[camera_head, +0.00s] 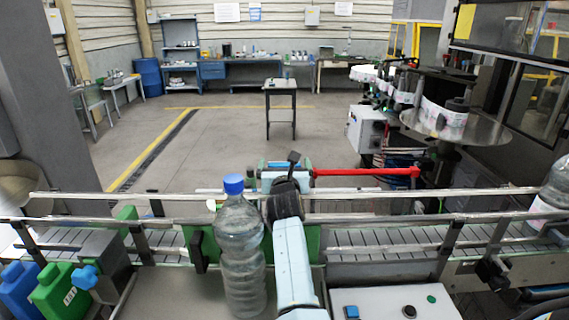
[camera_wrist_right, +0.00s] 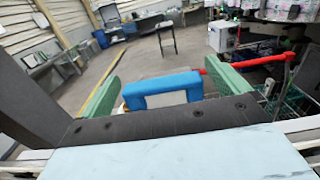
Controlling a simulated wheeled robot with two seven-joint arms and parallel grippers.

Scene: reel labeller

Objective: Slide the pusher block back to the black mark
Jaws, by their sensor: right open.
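The pusher block shows a blue, handle-shaped top over a pale body in the right wrist view (camera_wrist_right: 163,84). In the head view a small part of its blue top (camera_head: 278,163) shows behind the conveyor's far rail, mostly hidden by my right gripper. My right gripper (camera_head: 283,172) is open. In the wrist view its two green fingers (camera_wrist_right: 161,88) stand to the left and right of the blue handle, with the handle between their tips; I cannot tell whether they touch it. A red rod (camera_head: 365,172) runs right from beside the block. I cannot make out the black mark. My left gripper is not in view.
The conveyor with metal rails (camera_head: 385,218) crosses the view. A clear bottle with a blue cap (camera_head: 241,250) stands close left of my right arm. Blue and green containers (camera_head: 58,290) sit at lower left. A control box (camera_head: 395,303) is at lower right. Open floor lies beyond.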

